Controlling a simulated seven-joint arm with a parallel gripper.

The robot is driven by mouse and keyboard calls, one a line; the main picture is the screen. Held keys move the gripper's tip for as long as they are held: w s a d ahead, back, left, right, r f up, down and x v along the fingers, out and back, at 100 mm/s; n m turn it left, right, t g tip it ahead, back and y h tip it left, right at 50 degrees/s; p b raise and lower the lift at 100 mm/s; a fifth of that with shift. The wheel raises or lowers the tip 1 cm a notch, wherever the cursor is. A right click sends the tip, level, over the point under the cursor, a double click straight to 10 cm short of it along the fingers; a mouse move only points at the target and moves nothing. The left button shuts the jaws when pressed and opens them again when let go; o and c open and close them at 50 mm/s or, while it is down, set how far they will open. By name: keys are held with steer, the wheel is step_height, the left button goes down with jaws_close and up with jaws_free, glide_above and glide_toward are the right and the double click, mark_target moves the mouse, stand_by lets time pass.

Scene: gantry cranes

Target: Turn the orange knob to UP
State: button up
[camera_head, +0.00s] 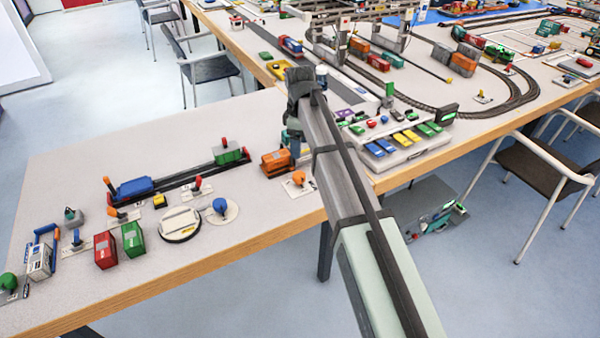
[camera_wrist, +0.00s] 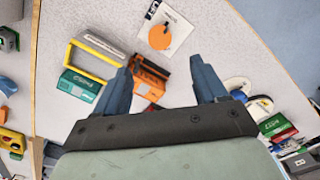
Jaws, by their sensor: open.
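The orange knob (camera_head: 298,178) is on a small white plate near the front edge of the table, just left of my arm in the head view. My gripper (camera_wrist: 161,64) is open and empty. Its two blue fingers point toward the knob, which lies beyond the fingertips and apart from them. In the head view my gripper (camera_head: 293,143) hangs above the table behind the knob, largely hidden by my arm.
An orange block (camera_head: 275,163) stands close to the knob; it also shows between the fingers in the wrist view (camera_wrist: 151,78). A console with coloured blocks (camera_head: 410,152) stands to the right.

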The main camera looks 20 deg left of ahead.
mark_target(300, 174)
step_height(300, 174, down, 12)
steer(key=shift+f, duration=0.25)
stand_by(0.3)
steer(key=c, duration=1.1)
